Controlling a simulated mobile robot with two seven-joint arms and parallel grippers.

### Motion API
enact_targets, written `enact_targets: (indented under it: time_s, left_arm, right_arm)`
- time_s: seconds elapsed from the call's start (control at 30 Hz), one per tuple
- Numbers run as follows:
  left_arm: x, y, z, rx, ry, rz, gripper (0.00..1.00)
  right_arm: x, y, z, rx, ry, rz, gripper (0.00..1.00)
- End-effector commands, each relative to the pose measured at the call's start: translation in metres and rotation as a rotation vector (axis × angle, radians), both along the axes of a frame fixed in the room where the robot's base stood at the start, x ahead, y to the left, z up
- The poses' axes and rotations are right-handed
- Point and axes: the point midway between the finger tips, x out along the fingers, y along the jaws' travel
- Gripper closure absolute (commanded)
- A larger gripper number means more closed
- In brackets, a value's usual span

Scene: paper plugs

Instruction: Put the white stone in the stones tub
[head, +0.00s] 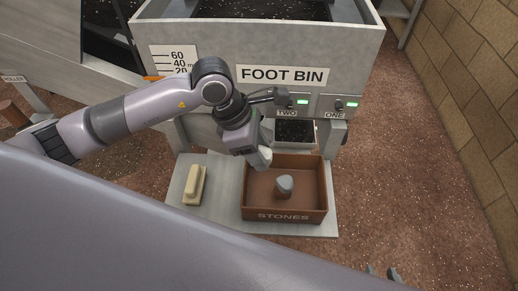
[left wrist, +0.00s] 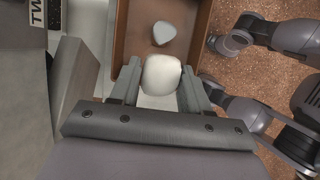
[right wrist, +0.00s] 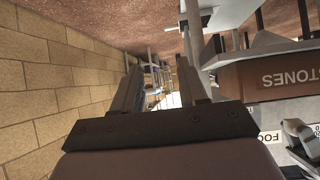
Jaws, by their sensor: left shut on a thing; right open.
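The white stone (left wrist: 161,75) is between the fingers of my left gripper (left wrist: 160,92), which is shut on it. In the head view the left gripper (head: 257,157) is at the back left corner of the stones tub, with the pale stone (head: 265,156) partly hidden by it. The stones tub (head: 284,216) is a brown open box lettered STONES; its wall also shows in the left wrist view (left wrist: 120,35). Whether the stone touches the rim I cannot tell. My right gripper (right wrist: 160,85) is open and empty; its tips (head: 382,273) show at the head view's bottom edge.
A grey stone (head: 284,186) lies in the tub. A cream brush-like block (head: 194,185) lies on the grey shelf (head: 215,222) left of the tub. The FOOT BIN trough (head: 300,45) stands behind. A brick wall (head: 470,90) is at the right, with open floor before it.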

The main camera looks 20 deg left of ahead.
Motion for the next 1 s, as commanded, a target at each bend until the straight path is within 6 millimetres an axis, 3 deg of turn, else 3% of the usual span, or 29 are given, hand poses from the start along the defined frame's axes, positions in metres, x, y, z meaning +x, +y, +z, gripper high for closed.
enact_targets:
  time_s: [1.0]
  left_arm:
    - [0.0,0.0,-0.102,0.001,0.001,-0.001,0.85]
  right_arm:
    - [0.005,0.012,-0.054,0.033,0.014,0.012,0.57]
